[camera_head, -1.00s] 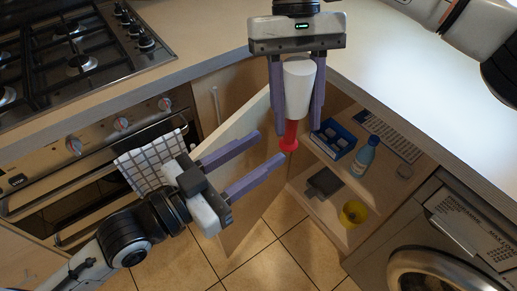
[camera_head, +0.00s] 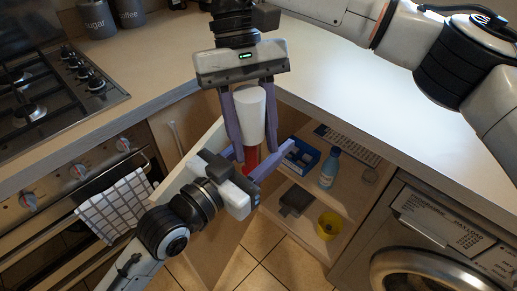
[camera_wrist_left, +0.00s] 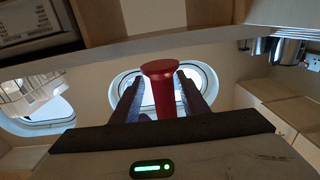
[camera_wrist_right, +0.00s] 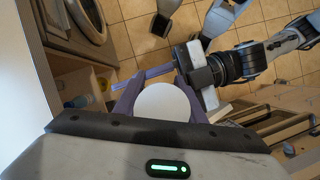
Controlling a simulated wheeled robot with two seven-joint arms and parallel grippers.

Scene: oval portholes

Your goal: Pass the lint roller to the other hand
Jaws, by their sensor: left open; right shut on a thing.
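The lint roller has a white roll (camera_head: 250,112) at the top and a red handle (camera_head: 252,158) pointing down. My right gripper (camera_head: 255,148), reaching in from above, is shut on the white roll, which also shows end-on in the right wrist view (camera_wrist_right: 165,104). My left gripper (camera_head: 262,151), reaching in from the lower left, is open with its fingers on either side of the red handle. In the left wrist view the red handle (camera_wrist_left: 162,88) stands between the open fingers, with gaps visible beside it. Part of the handle is hidden behind my left gripper.
An open cabinet below the counter (camera_head: 350,85) holds a blue box (camera_head: 303,158), a blue bottle (camera_head: 329,170) and a yellow cup (camera_head: 329,225). The stove and oven with a checked towel (camera_head: 117,207) are at left, a washing machine (camera_head: 440,245) at lower right.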

